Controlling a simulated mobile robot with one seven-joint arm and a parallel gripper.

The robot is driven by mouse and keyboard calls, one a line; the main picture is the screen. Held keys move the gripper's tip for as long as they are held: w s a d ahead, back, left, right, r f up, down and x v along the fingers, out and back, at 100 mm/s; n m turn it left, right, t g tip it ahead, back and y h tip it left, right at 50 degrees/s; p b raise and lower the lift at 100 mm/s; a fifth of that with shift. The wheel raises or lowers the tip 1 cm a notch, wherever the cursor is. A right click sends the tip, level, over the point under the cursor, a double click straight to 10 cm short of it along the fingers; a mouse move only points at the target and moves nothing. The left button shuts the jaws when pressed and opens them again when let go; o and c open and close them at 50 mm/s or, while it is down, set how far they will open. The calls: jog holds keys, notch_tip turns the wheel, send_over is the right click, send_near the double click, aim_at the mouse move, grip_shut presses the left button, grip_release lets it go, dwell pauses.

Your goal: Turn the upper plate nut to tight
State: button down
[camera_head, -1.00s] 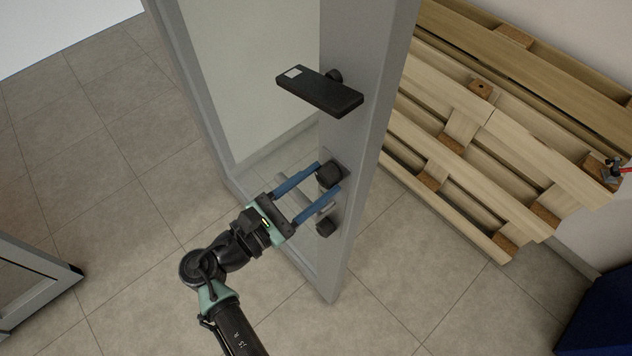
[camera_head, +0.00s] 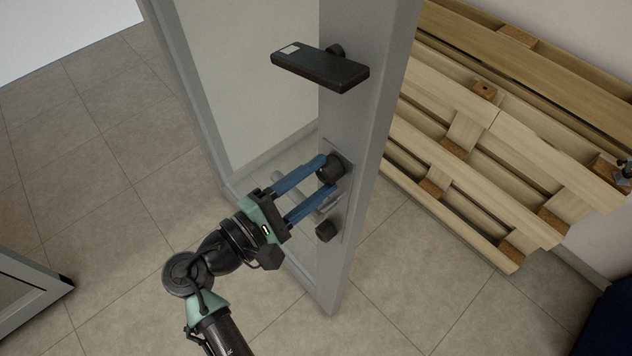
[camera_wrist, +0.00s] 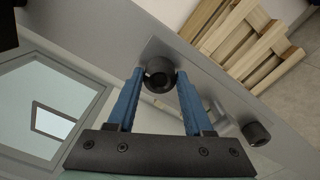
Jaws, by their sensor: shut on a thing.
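The upper plate nut (camera_head: 332,167) is a dark round knob on a grey plate (camera_head: 345,190) on the grey upright frame. My gripper (camera_head: 328,174) has its two blue fingers shut on the upper nut, one on each side. In the wrist view the nut (camera_wrist: 159,72) sits between the fingertips of my gripper (camera_wrist: 156,84). The lower nut (camera_head: 325,230) is a similar dark knob below, clear of the fingers. It also shows in the wrist view (camera_wrist: 256,133) at the right. I cannot tell how tight the upper nut is.
A black lever-like bar (camera_head: 319,67) juts from the frame (camera_head: 372,100) above the nuts. A pale rod (camera_head: 290,186) runs behind my fingers. Wooden pallets (camera_head: 470,135) lean at the right. A blue object (camera_head: 612,325) is at the lower right. The tiled floor at left is open.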

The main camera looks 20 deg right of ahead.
jog(key=shift+m, duration=0.4)
jog(key=shift+c, duration=1.5)
grip_release()
jog(key=b+v, duration=0.4)
jog(key=v, duration=0.9)
